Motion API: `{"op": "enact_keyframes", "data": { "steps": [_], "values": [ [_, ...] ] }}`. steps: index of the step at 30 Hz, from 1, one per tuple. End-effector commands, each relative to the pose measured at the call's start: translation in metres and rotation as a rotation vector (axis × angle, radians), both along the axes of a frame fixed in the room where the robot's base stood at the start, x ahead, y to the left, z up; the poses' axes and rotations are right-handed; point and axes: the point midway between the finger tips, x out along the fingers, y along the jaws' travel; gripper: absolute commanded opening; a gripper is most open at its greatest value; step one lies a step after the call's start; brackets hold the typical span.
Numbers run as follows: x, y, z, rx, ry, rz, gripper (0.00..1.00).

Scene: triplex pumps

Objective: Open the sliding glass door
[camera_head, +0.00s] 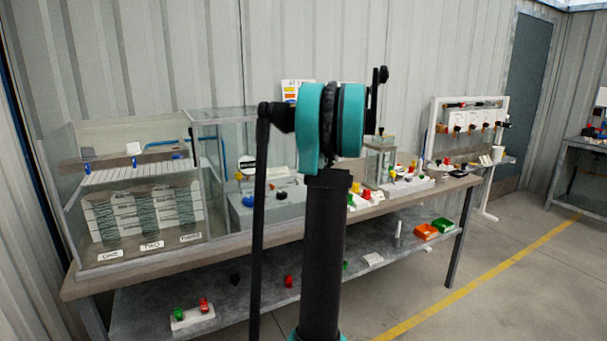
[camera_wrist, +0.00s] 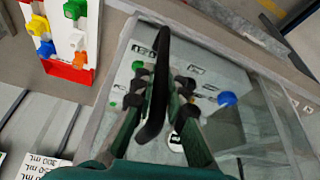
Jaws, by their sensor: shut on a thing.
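In the wrist view my gripper (camera_wrist: 160,78) has its two dark green fingers closed around a long, slightly curved black handle (camera_wrist: 156,108). The handle runs up the picture between the fingers, in front of a glass case (camera_wrist: 113,80) with a pale frame. Whether the door stands ajar cannot be told. In the head view the glass case (camera_head: 219,112) stands on the bench, left of my arm. My arm rises in the middle of that view and hides part of the case; the gripper cannot be made out there.
A glass tank (camera_head: 62,180) with several coiled columns stands at the bench's left end. Knobs, including a blue one (camera_wrist: 227,98), sit behind the glass. A red-edged white panel (camera_wrist: 68,70) lies near the case. Floor (camera_head: 480,290) at the right is clear.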

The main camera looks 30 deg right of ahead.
Motion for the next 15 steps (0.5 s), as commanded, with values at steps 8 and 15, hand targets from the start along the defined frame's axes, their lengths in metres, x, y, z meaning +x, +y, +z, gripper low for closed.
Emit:
{"op": "enact_keyframes", "data": {
  "steps": [8,15],
  "values": [
    [0.0,-0.045,0.0,-0.001,0.001,-0.001,0.0],
    [0.0,-0.054,0.0,0.0,0.0,0.0,0.0]
  ]
}}
